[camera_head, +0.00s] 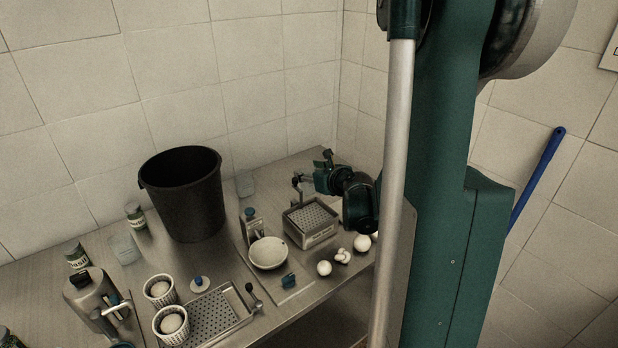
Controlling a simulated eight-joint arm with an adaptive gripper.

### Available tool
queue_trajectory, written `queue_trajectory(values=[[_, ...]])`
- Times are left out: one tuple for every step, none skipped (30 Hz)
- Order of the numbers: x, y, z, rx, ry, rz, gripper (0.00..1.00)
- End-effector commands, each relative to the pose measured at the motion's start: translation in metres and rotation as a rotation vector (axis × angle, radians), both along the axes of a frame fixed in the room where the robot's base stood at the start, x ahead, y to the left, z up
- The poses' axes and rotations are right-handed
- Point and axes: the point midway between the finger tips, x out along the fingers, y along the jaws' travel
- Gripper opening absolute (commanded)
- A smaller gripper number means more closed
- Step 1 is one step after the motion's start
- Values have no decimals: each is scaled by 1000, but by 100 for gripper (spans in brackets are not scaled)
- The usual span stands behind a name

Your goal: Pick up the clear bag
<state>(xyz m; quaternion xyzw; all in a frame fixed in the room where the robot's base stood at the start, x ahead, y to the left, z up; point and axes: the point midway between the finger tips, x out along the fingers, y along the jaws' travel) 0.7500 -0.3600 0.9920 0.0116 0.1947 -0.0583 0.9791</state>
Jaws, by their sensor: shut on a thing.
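I cannot pick out the clear bag with certainty. A small pale translucent item (245,184) stands at the back, right of the black bucket. Another pale translucent item (124,247) stands left of the bucket. My gripper (302,181) is at the back right of the table, above the rear of a square perforated basket (312,235). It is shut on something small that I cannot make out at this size. My dark wrist hides part of the table to its right.
A black bucket (184,195) stands at the back. A white bowl (268,253), a perforated tray (216,318), two ribbed cups (160,290) and white balls (324,268) crowd the front. A metal canister (90,300) stands at left. My column blocks the right side.

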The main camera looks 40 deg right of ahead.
Motion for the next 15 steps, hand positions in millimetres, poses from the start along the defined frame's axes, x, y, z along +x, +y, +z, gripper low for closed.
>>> queue_trajectory(values=[[0,0,9,0,0,0,38],[0,0,13,0,0,0,38],[-1,0,19,0,0,0,38],[0,0,23,0,0,0,38],[0,0,27,0,0,0,38],[0,0,32,0,0,0,38],[0,0,35,0,0,0,38],[-1,0,39,0,0,0,38],[0,0,43,0,0,0,38],[0,0,46,0,0,0,38],[0,0,48,0,0,0,38],[0,0,51,0,0,0,38],[0,0,53,0,0,0,38],[0,0,55,0,0,0,38],[0,0,57,0,0,0,38]])
